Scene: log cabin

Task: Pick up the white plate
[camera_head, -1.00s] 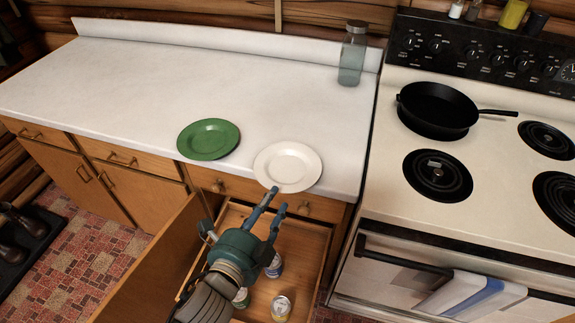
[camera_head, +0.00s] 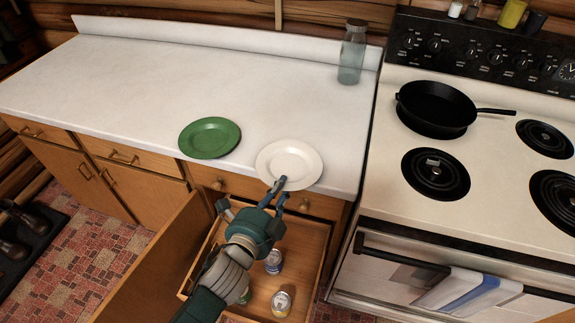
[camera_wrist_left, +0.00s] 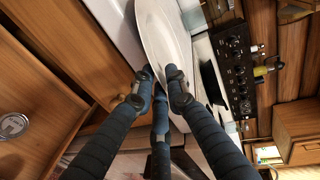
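The white plate (camera_head: 291,158) lies flat near the front edge of the counter, above the open drawer. My left gripper (camera_head: 280,194) is at the plate's front rim, coming up from below and in front. Its fingers are apart, one tip at the rim and another lower. In the left wrist view the plate (camera_wrist_left: 164,32) shows nearly edge-on, its near rim by the gap between the fingertips (camera_wrist_left: 158,88). I cannot tell whether the fingers touch it. My right gripper is not in view.
A green plate (camera_head: 210,138) lies to the left on the white counter (camera_head: 120,85). A glass jar (camera_head: 352,55) stands at the back right. Below, the open drawer holds a few cans (camera_head: 282,302). The stove (camera_head: 385,205) with a black pan (camera_head: 435,106) is at right.

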